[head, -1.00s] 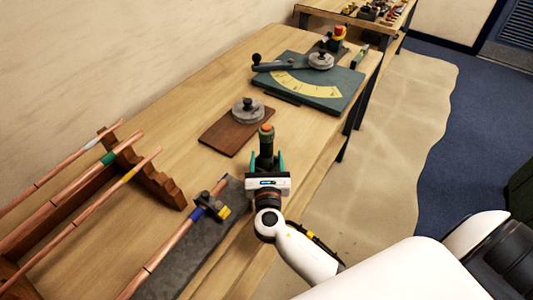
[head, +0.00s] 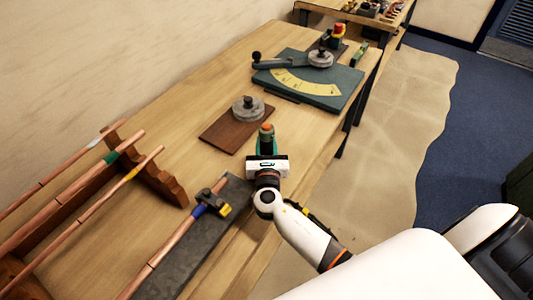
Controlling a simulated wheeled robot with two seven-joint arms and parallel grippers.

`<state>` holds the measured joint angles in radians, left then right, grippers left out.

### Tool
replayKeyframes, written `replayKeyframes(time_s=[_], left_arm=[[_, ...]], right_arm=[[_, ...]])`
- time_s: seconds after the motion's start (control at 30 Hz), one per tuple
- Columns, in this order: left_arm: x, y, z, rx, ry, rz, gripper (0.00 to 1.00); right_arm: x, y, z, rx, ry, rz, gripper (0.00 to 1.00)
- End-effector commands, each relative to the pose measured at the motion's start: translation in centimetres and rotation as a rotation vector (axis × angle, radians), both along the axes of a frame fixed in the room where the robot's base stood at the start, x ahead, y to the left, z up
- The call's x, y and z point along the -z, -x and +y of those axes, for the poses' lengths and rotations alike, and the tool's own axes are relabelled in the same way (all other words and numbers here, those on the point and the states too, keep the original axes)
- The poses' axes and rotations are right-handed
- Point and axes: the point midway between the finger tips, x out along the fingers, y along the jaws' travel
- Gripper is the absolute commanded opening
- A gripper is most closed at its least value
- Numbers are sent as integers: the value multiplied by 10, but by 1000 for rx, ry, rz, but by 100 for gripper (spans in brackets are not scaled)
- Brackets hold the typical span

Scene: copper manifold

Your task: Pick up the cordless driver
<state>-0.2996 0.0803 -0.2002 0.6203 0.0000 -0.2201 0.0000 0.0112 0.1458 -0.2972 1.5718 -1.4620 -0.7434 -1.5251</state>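What looks like the cordless driver (head: 266,130), dark green with an orange top, stands upright near the right edge of the wooden bench. My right gripper (head: 266,147) is at it, coming from the near side. Its teal fingers are drawn in close on both sides of the driver's body and look shut on it. The gripper's white housing hides the driver's lower part, so I cannot tell whether it still touches the bench. My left gripper is out of view.
A brown board (head: 222,136) with a grey round weight (head: 248,108) lies just left of the driver. A green plate with a yellow scale (head: 309,85) lies beyond. Copper pipes (head: 75,190) rest on a wooden rack (head: 158,180) at left. A dark mat (head: 190,257) holds another pipe with a clamp-like tool (head: 213,202).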

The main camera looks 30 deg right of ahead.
Motion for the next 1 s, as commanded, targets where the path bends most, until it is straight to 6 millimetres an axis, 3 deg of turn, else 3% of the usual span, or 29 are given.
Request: replayKeyframes(time_s=[0.27, 0.6, 1.0], left_arm=[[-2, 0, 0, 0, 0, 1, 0], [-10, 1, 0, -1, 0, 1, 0], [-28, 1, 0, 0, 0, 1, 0]], right_arm=[[-11, -1, 0, 1, -1, -6, 6], [-74, 0, 0, 0, -1, -8, 6], [-117, 0, 0, 0, 2, -4, 6]])
